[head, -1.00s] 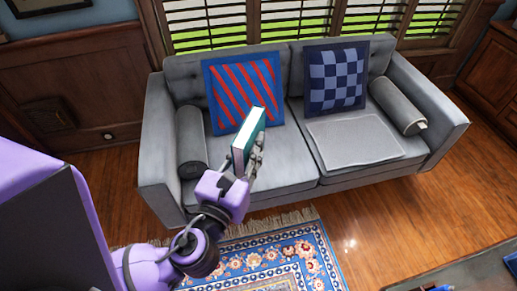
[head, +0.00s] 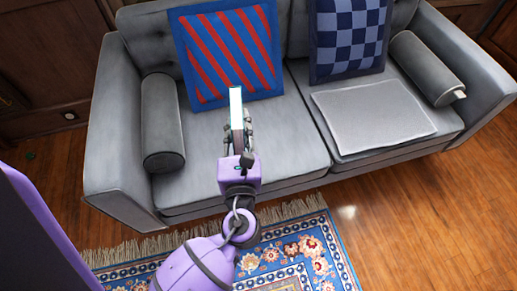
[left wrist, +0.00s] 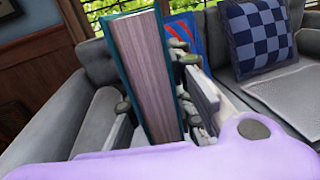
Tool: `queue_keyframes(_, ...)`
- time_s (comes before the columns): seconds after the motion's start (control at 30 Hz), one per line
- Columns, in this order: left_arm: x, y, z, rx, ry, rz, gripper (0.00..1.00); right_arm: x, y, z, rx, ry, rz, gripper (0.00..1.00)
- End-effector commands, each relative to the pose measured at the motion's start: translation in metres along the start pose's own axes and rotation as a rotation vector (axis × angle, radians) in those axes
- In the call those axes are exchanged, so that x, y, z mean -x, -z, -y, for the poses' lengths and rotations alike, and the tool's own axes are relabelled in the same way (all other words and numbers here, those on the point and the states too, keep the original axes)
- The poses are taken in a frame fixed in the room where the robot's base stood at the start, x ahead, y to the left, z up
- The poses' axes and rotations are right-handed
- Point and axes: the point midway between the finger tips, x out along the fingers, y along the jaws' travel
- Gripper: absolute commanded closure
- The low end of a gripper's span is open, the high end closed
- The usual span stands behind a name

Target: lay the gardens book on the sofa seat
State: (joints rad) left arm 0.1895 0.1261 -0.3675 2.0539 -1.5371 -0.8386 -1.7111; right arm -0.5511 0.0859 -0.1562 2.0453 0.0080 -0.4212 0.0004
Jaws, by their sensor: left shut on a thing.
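My left gripper (head: 238,140) is shut on a teal-covered book (head: 236,108), held upright over the left half of the sofa. In the left wrist view the book (left wrist: 150,75) stands between the fingers, with its pale page edges facing the camera. Its title cannot be read, so I cannot tell from lettering that it is the gardens book. The grey sofa seat (head: 290,135) lies below and around the gripper in the head view. I cannot tell the exact height of the book above the cushion. My right gripper is not in view.
A red-and-blue striped pillow (head: 228,50) leans on the backrest behind the book. A checkered pillow (head: 348,38), a folded grey blanket (head: 372,112) and bolsters (head: 162,125) (head: 425,68) take other parts of the sofa. A patterned rug (head: 290,255) lies in front.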

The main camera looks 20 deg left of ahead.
Motion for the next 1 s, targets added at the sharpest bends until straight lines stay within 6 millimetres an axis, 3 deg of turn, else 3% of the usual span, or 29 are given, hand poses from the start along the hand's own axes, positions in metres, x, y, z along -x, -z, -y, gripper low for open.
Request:
queue_keyframes(0.03, -0.005, 0.032, 0.008, 0.005, -0.033, -0.005, 1.0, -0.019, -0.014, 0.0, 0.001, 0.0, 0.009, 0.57)
queue_keyframes(0.3, -0.025, 0.098, 0.044, 0.014, -0.147, 0.0, 1.0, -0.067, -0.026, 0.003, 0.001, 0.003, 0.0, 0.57)
queue_keyframes(0.53, -0.032, 0.116, 0.059, 0.016, -0.178, 0.0, 1.0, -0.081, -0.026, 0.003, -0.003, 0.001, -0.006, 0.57)
queue_keyframes(0.63, -0.045, 0.121, 0.06, 0.015, -0.179, 0.001, 1.0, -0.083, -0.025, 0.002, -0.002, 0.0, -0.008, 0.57)
queue_keyframes(0.97, -0.124, 0.157, 0.059, 0.015, -0.178, 0.001, 1.0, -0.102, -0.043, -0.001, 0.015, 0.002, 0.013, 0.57)
queue_keyframes(1.0, -0.13, 0.168, 0.059, 0.012, -0.177, -0.001, 1.0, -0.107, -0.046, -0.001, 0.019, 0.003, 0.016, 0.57)
